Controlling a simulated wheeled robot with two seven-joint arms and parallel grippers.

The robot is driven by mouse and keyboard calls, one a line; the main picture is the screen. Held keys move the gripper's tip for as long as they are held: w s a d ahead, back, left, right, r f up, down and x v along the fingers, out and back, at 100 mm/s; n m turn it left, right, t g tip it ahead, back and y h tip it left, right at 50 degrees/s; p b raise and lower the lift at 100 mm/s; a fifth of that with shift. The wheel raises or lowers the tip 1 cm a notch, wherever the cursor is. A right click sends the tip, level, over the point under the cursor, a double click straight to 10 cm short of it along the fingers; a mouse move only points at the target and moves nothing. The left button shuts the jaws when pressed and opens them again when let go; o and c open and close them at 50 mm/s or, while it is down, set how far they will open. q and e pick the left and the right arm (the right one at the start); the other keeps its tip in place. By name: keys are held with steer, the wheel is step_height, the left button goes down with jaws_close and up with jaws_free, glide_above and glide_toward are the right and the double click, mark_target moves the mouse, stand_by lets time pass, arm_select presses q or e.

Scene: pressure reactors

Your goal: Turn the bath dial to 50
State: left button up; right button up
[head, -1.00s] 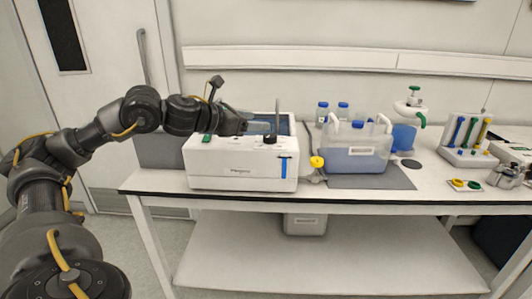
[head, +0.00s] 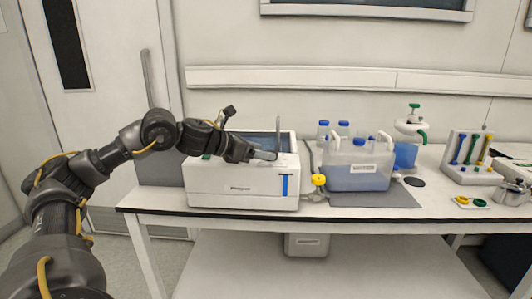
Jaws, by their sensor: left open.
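The white bath (head: 235,187) stands on the left part of the bench, with a dark open basin at its top rear and a blue vertical strip (head: 285,186) on its front. My left gripper (head: 270,155) is over the bath's top front edge at the right, its fingers pointing right. The fingers are open, and the dark dial is hidden behind or under them, so I cannot tell whether they touch it. A green switch (head: 207,157) shows at the top left of the bath. My right gripper is not in view.
A thin upright rod (head: 278,132) rises from the bath close to the gripper. A yellow-knobbed valve (head: 319,181) and a translucent container of blue liquid (head: 357,172) stand to the right. Bottles, a green-topped dispenser (head: 411,126) and a coloured rack (head: 468,152) are farther right.

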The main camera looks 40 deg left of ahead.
arm_select(q)
steer(key=shift+x, duration=1.25)
steer(key=c, duration=1)
steer(key=shift+a+m+g+h, duration=0.1)
steer(key=shift+m+g+h, duration=0.2)
steer(key=shift+m+h, duration=0.35)
steer(key=shift+a+r+m+g+h+p, duration=0.15)
steer(key=shift+m+g+h+p, duration=0.25)
steer(key=shift+m+h+p, duration=0.3)
steer(key=shift+m, duration=0.25)
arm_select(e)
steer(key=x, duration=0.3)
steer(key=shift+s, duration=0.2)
arm_select(q)
steer(key=shift+h, duration=0.25)
